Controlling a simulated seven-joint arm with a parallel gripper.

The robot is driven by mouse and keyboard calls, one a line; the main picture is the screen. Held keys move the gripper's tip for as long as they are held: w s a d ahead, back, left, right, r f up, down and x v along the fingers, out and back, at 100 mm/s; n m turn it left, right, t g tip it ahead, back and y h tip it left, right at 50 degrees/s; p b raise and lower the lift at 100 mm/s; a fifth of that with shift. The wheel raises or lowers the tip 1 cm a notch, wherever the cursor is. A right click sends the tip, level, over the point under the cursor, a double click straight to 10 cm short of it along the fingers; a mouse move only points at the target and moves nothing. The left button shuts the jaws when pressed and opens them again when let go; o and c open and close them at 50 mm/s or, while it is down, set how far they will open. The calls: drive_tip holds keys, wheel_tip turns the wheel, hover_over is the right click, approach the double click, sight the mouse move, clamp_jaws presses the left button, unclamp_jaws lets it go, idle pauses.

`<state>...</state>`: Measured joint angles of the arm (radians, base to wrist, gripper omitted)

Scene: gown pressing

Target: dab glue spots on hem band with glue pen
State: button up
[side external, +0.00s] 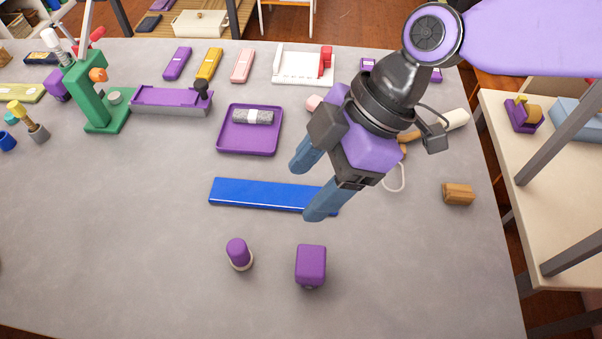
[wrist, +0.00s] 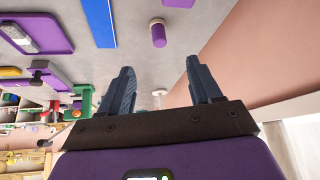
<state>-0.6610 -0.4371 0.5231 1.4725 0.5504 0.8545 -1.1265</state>
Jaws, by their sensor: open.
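A flat blue strip (side external: 255,194), likely the hem band, lies on the grey table. Its right end is partly hidden behind one finger; it also shows in the wrist view (wrist: 100,22). A short purple cylinder with a pale base (side external: 238,253), possibly the glue pen, stands in front of the strip. It also shows in the wrist view (wrist: 158,34), beyond my fingertips. My gripper (side external: 306,190) is open and empty, above the table near the strip's right end. Its two fingers are apart in the wrist view (wrist: 160,68). No glue spots are visible on the strip.
A purple block (side external: 311,264) stands right of the cylinder. A purple tray (side external: 226,143) holding a grey roll (side external: 253,116) is behind the strip. A green stand (side external: 92,95) is at the back left and a wooden block (side external: 458,194) at right. The front left is clear.

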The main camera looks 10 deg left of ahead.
sight(237, 246)
drive_tip(key=shift+n, duration=0.3)
drive_tip(key=x, duration=0.6)
drive_tip(key=a+x, duration=0.1)
drive_tip(key=x, duration=0.5)
drive_tip(key=a+r+x, duration=0.1)
drive_tip(key=x, duration=0.5)
drive_tip(key=shift+s+a+f, duration=0.15)
drive_tip(key=shift+f, duration=0.1)
drive_tip(key=c, duration=1.1)
drive_tip(key=o, duration=0.7)
drive_tip(key=shift+r, duration=0.3)
clamp_jaws()
